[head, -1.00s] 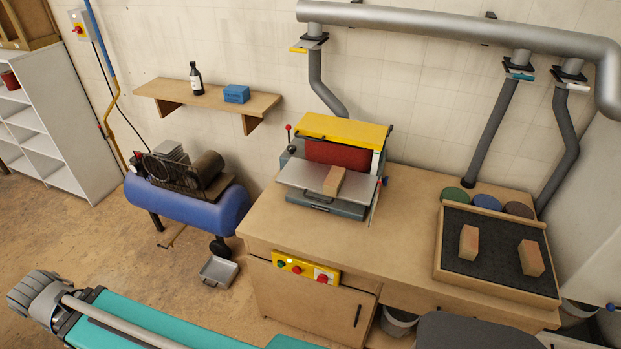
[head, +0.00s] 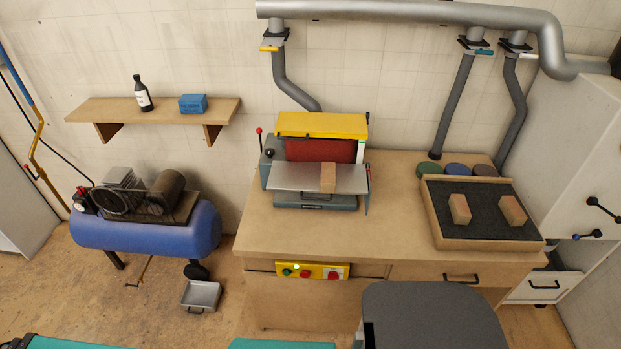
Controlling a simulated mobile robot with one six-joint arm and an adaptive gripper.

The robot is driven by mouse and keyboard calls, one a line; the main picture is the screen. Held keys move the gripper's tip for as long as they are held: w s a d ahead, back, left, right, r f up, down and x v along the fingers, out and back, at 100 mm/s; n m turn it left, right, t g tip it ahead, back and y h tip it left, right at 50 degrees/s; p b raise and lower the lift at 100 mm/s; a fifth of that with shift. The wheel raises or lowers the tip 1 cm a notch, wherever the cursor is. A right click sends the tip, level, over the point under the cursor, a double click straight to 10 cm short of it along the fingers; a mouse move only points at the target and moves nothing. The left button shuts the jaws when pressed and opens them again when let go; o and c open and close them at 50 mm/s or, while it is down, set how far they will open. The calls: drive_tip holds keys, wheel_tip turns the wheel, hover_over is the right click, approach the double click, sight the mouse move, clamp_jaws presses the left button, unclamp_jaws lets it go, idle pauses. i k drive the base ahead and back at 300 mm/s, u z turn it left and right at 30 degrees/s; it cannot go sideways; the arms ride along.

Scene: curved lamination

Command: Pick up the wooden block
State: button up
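A wooden block (head: 328,178) stands on the grey metal feed table of the yellow and red machine (head: 321,125), near its right side. Two more wooden blocks lie in the dark-lined wooden tray (head: 434,225) at the right of the workbench: a left one (head: 459,209) and a right one (head: 512,210). The blocks in the tray are apart from each other. My gripper is not in this view, so its state does not show.
The workbench (head: 390,215) is clear between machine and tray. A dark grey rounded shape (head: 430,315) covers part of its front right. Grey ducts hang behind. A blue compressor (head: 150,232) and small metal pan (head: 201,295) stand on the left floor.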

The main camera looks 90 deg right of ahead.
sight(328, 180)
drive_tip(key=i, duration=1.5)
drive_tip(key=z, duration=3.2)
